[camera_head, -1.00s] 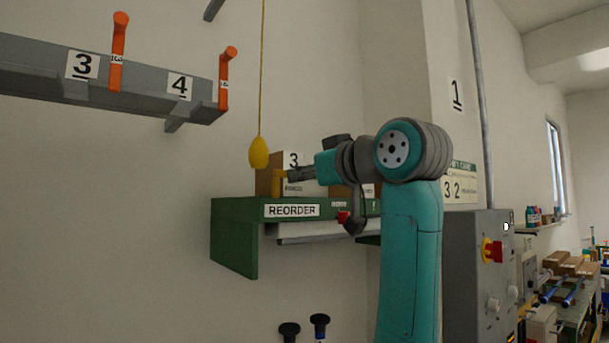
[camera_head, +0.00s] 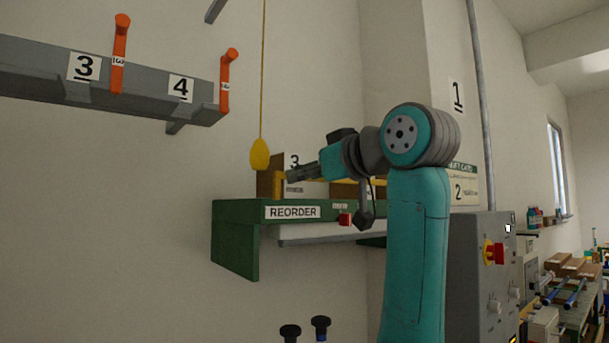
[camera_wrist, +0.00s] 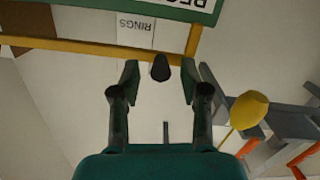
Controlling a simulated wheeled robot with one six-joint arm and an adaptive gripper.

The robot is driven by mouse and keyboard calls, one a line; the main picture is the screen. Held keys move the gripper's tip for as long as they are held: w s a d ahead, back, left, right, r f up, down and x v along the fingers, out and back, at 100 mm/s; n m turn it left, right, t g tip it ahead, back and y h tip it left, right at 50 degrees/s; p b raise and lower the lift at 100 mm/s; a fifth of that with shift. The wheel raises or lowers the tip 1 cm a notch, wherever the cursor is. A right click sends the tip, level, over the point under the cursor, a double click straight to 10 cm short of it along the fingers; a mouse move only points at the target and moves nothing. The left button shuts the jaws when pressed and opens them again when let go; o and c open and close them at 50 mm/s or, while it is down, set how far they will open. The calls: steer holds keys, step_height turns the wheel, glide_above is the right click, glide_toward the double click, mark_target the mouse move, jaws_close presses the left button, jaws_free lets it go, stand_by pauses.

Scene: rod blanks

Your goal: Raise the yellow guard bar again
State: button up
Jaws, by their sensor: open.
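The yellow guard bar (camera_wrist: 95,48) runs across the upper part of the wrist view, with a short yellow end piece (camera_wrist: 194,42) at right angles to it. In the head view a stretch of the bar (camera_head: 345,181) shows above the green shelf, partly hidden by my arm, and the end piece (camera_head: 279,185) stands by a brown box. My gripper (camera_wrist: 160,82) is open, its fingertips just short of the bar. A dark knob (camera_wrist: 160,68) shows between the fingertips; I cannot tell whether it is fixed to the bar. In the head view my gripper (camera_head: 290,176) is beside the end piece.
The green REORDER shelf (camera_head: 236,212) holds boxes (camera_head: 267,185). A yellow pull handle (camera_head: 260,154) hangs on a cord left of my gripper. A grey rack (camera_head: 40,70) with orange pegs is at upper left. A grey control cabinet (camera_head: 475,260) stands right.

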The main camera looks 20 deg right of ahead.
steer(key=v, duration=1)
steer(key=shift+s, duration=0.35)
steer(key=shift+d, duration=0.15)
